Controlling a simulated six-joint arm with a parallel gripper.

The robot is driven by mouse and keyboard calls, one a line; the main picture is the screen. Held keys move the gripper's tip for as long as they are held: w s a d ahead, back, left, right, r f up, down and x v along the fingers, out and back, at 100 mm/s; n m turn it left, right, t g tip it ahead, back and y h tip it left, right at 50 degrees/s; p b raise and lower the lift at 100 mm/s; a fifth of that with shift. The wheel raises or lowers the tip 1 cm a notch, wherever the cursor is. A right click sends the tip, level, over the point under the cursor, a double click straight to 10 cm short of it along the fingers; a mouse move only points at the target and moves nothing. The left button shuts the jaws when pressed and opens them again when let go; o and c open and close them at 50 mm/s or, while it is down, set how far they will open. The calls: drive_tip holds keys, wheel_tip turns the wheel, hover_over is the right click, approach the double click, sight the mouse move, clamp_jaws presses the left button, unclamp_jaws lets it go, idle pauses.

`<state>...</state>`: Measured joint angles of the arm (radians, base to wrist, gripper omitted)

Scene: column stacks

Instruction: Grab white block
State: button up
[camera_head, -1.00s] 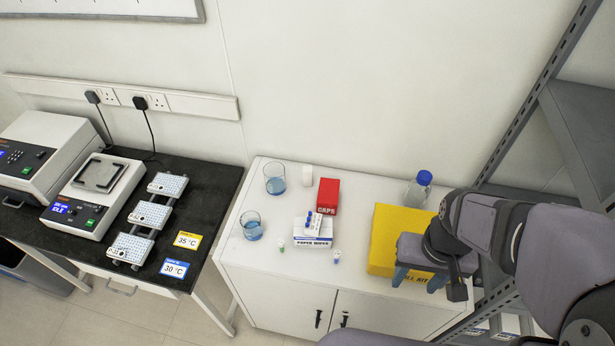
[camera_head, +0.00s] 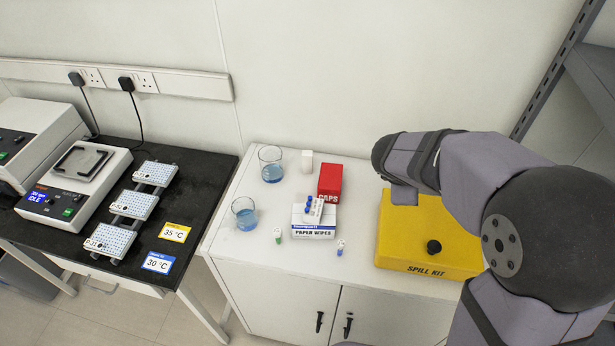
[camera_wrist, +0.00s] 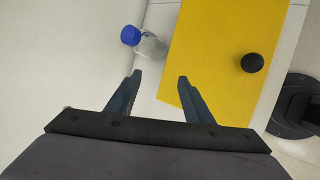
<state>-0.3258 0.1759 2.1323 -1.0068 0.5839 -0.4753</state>
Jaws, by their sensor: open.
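A small plain white block (camera_head: 307,161) stands upright near the back of the white cabinet top, between a beaker and a red box. The wrist view does not show it. My gripper (camera_wrist: 158,79) is open and empty in the wrist view, with its two fingers apart. It is over the right part of the cabinet, near a yellow spill kit box and a blue-capped bottle. In the head view my own arm hides the fingers.
Beakers of blue liquid (camera_head: 270,165) (camera_head: 245,214) stand left of the block. The red caps box (camera_head: 330,180), paper wipes box (camera_head: 312,232) and small vials are close. The spill kit (camera_head: 400,250) stands right; the bottle (camera_wrist: 150,46) is beside it. A rear wall limits room.

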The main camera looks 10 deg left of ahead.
drive_tip(key=w+a+f+n+t+y+b, duration=0.1)
drive_tip(key=w+a+n+t+b, duration=0.15)
drive_tip(key=w+a+n, duration=0.35)
drive_tip(key=w+a+f+n+t+y+b, duration=0.1)
drive_tip(key=w+a+f+n+t+b, duration=0.1)
drive_tip(key=w+a+n+b, duration=0.35)
drive_tip(key=n+t+y+b, duration=0.2)
drive_tip(key=n+y, duration=0.2)
drive_tip(key=n, duration=0.4)
hover_over(307, 153)
drive_tip(key=s, duration=0.2)
drive_tip(key=f, duration=0.7)
drive_tip(key=shift+w+d+f+b, duration=0.1)
drive_tip(key=shift+d+f+b, duration=0.15)
drive_tip(key=shift+b, duration=0.1)
drive_tip(key=shift+p+x, duration=0.3)
drive_tip(key=shift+x, duration=0.6)
drive_tip(key=shift+w+a, duration=0.1)
drive_tip(key=shift+w, duration=0.35)
drive_tip(key=shift+c, duration=0.4)
drive_tip(key=c, duration=1)
